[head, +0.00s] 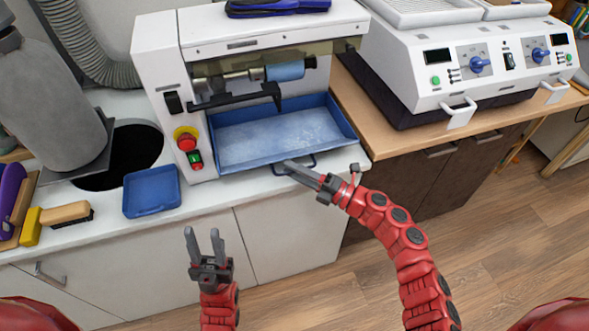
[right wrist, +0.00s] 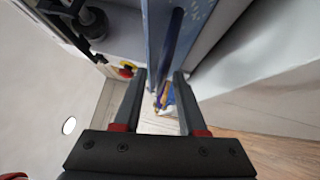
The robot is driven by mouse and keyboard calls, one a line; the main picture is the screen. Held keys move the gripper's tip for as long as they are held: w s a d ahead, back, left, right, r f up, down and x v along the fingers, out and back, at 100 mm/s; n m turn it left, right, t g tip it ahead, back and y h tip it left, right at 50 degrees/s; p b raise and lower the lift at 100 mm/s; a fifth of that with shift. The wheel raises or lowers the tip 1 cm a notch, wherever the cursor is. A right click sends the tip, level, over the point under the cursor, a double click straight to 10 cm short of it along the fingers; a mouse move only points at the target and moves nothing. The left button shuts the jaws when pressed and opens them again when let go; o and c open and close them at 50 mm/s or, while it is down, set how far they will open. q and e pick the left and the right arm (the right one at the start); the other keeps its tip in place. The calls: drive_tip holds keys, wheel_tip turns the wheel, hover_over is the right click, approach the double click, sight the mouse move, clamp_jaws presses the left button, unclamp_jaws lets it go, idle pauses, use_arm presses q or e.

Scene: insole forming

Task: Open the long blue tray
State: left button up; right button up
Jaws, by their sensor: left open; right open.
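The long blue tray (head: 280,140) sits in the base of the white grinding machine (head: 158,62), with pale dust on its floor. A dark handle (head: 307,165) shows at its front edge. My right gripper (head: 292,166) is at this handle, with its fingertips overlapping it in the head view. In the right wrist view the open fingers (right wrist: 159,95) stand on either side of a dark blue bar, the handle (right wrist: 172,45), beside the tray's blue wall (right wrist: 158,28). Contact cannot be told. My left gripper (head: 204,240) is open and empty in front of the cabinet.
A small blue tray (head: 152,191) lies on the counter at left, near a brush (head: 66,214) and a dark round hole (head: 125,155). A red and green switch (head: 188,146) is beside the long tray. A white heater unit (head: 470,60) stands at right. The floor in front is clear.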

clamp_jaws()
idle(1.3)
